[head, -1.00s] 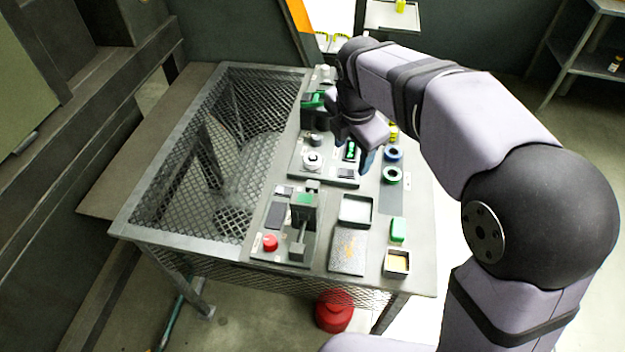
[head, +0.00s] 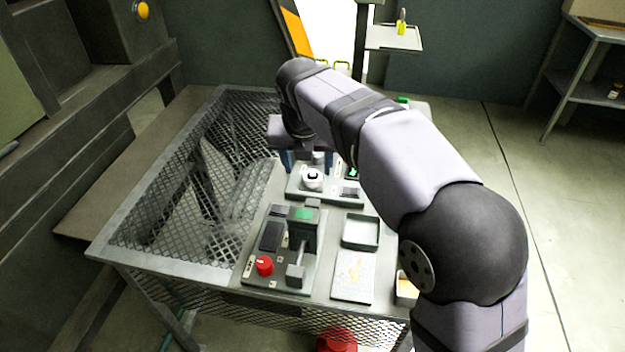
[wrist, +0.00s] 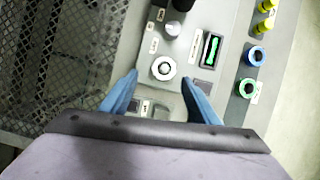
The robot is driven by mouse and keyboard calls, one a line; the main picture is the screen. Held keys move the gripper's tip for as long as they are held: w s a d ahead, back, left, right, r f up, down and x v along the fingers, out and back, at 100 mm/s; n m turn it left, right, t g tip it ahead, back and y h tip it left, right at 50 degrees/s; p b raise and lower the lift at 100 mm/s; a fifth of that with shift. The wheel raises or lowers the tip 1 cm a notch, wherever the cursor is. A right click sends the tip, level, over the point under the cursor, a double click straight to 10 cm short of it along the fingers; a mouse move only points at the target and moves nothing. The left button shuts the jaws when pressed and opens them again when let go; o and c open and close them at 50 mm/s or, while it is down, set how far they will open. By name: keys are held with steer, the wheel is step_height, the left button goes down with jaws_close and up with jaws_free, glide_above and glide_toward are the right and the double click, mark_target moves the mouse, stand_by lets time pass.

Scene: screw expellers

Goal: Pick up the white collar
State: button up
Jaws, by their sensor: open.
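The white collar (wrist: 164,68) is a white ring with a paler round centre, on the grey panel in the wrist view. In the head view the white collar (head: 312,179) sits on the same panel, near the middle of the bench. My gripper (wrist: 160,79) is open, its two blue fingers spread and nothing between them. The collar shows between and just beyond the fingertips in the wrist view. In the head view my gripper (head: 308,162) hangs above and just behind the collar. The exact height gap cannot be told.
Blue (wrist: 257,55) and green (wrist: 247,87) rings lie to the right. A press-like fixture (head: 303,235) with a red knob (head: 264,265) stands in front. Mesh (wrist: 55,60) covers the left side.

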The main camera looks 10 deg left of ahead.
mark_target(312, 174)
steer(key=shift+w+d+b+x, duration=0.1)
steer(key=shift+d+b+x, duration=0.05)
steer(key=shift+x, duration=0.75)
steer(key=shift+w+d+b+x, duration=0.1)
steer(key=shift+b+x, duration=0.1)
steer(key=shift+x, duration=0.65)
steer(key=shift+w+d+b+x, duration=0.1)
steer(key=shift+d+b+x, duration=0.05)
steer(key=shift+x, duration=0.75)
steer(key=shift+r, duration=0.15)
steer(key=shift+c, duration=0.5)
steer(key=c, duration=1.2)
steer(key=shift+r, duration=0.15)
step_height(312, 174, up, 10)
steer(key=p, duration=0.3)
